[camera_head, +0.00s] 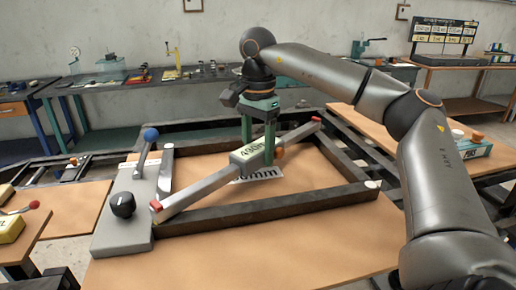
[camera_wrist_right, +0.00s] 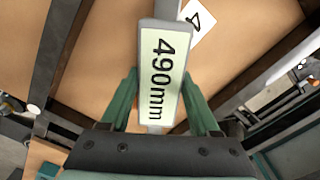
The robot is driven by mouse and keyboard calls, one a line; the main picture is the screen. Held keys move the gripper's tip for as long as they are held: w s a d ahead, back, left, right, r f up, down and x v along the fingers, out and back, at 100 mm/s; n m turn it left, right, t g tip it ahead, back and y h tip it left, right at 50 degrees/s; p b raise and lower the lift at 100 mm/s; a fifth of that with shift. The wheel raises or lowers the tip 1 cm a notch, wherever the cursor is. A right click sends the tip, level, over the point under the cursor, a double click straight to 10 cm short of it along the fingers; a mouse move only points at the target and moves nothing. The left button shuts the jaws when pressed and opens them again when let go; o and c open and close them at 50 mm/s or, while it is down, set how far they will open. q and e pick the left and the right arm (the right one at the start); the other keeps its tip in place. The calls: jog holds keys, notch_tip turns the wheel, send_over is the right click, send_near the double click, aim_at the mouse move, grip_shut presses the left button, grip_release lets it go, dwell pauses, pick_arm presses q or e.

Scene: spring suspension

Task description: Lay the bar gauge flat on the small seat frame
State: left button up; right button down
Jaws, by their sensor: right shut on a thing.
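The bar gauge (camera_head: 200,188) is a long grey bar with red ends and a pale label block reading 490mm, clear in the right wrist view (camera_wrist_right: 163,75). My right gripper (camera_head: 262,160) has green fingers pointing down and is shut on the bar at its label block; the fingers flank the block in the wrist view (camera_wrist_right: 162,105). The bar runs diagonally over the dark seat frame (camera_head: 270,213), from its near left corner to its far right side. I cannot tell whether the bar touches the frame rails. My left gripper is not in view.
A grey plate (camera_head: 128,222) with a black knob (camera_head: 122,204) and a blue-balled lever (camera_head: 150,134) stands at the frame's left. A printed white card (camera_head: 258,174) lies inside the frame. Bare wooden tabletop (camera_head: 270,258) is free in front. A yellow block (camera_head: 10,229) sits far left.

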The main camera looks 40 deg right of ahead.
aim_at(257, 146)
jog(key=shift+f, duration=0.15)
jog(key=shift+c, duration=0.6)
grip_release()
notch_tip(257, 146, up, 6)
jog(key=shift+f, duration=0.2)
notch_tip(257, 146, up, 7)
jog(key=p, duration=0.4)
jog(key=shift+f, duration=0.2)
